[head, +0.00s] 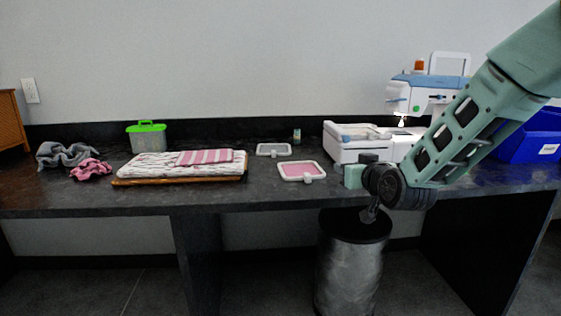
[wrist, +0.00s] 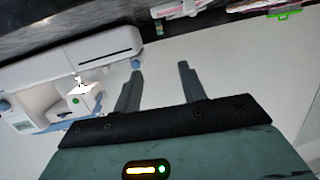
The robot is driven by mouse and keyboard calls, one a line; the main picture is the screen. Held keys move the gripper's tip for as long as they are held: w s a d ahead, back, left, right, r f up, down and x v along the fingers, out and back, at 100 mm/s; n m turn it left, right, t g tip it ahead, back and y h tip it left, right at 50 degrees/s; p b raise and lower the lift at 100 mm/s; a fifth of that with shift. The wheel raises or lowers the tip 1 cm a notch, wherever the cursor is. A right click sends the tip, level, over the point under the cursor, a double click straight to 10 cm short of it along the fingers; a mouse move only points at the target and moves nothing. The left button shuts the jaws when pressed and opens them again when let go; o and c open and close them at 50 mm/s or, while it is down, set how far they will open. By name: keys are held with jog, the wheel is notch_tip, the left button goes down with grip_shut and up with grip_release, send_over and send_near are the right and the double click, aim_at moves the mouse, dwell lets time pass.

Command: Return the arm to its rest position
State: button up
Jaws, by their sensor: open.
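My arm (head: 465,130) comes in from the upper right in the head view. It bends at a dark wrist joint (head: 400,188) in front of the table's front edge. In the wrist view my gripper (wrist: 160,67) has two dark fingers set well apart. Nothing is between them, and they touch nothing that I can see. In the head view the fingers are hard to make out against the dark table and bin.
A white and blue sewing machine (head: 398,100) stands behind my arm, with a blue bin (head: 530,140) to its right. Embroidery hoops (head: 302,171), folded cloth on a board (head: 150,166) and a green-lidded box (head: 147,138) lie leftward. A metal trash can (head: 350,270) stands below my wrist.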

jog(key=s+a+f+n+g+y, duration=0.1)
jog(key=s+a+f+n+g, duration=0.15)
jog(key=s+a+g, duration=0.55)
jog(key=s+a+f+n+g+y, duration=0.1)
jog(key=s+a+f, duration=0.25)
jog(key=s, duration=0.95)
jog(key=s+d+f+n+g+h, duration=0.1)
jog(key=s+d+g+h, duration=0.15)
jog(key=s, duration=0.75)
jog(key=s+d+f+n+g+h, duration=0.15)
jog(key=s+g, duration=0.25)
jog(key=s, duration=0.6)
notch_tip(320, 180, up, 22)
jog(key=p, duration=2.2)
jog(key=shift+s+d, duration=0.3)
jog(key=shift+s, duration=0.05)
